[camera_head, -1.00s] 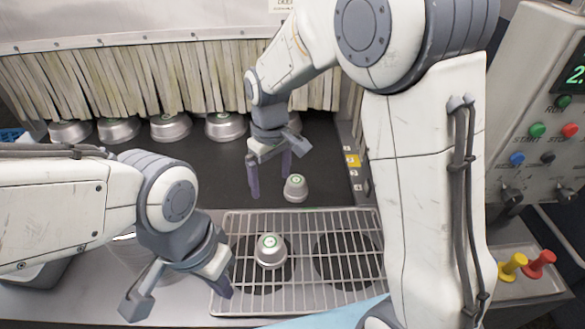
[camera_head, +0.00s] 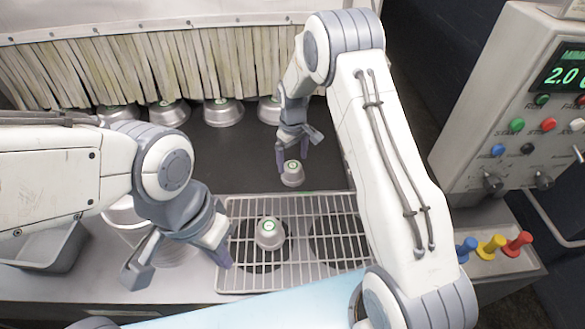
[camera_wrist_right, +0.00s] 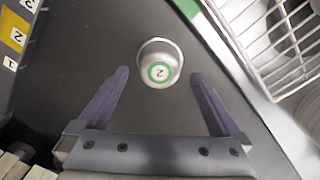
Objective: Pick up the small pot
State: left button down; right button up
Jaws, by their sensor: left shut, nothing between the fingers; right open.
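A small silver pot (camera_head: 292,173) with a green-ringed top stands upright on the dark belt, just behind the wire rack. My right gripper (camera_head: 293,160) is open above and around it. In the right wrist view the pot (camera_wrist_right: 159,63) has a "2" on its top and lies between the tips of the open fingers (camera_wrist_right: 159,76), with a gap on both sides. Another similar small pot (camera_head: 269,236) stands on the rack. My left gripper (camera_head: 224,262) is shut and empty over the left edge of the rack.
The wire rack (camera_head: 312,280) lies in front of the belt (camera_head: 235,155). Several larger pots (camera_head: 223,113) stand at the back by a strip curtain (camera_head: 150,70). A control panel (camera_head: 520,120) stands at the right. A grey bin (camera_head: 45,250) is at the left.

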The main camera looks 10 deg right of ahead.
aim_at(293, 165)
notch_tip(293, 165, down, 3)
jog(key=shift+f+p, duration=0.15)
jog(key=shift+p, duration=0.6)
jog(key=shift+f, duration=0.35)
jog(key=c, duration=1.2)
jog(key=shift+o, duration=0.2)
jog(key=shift+r, duration=0.1)
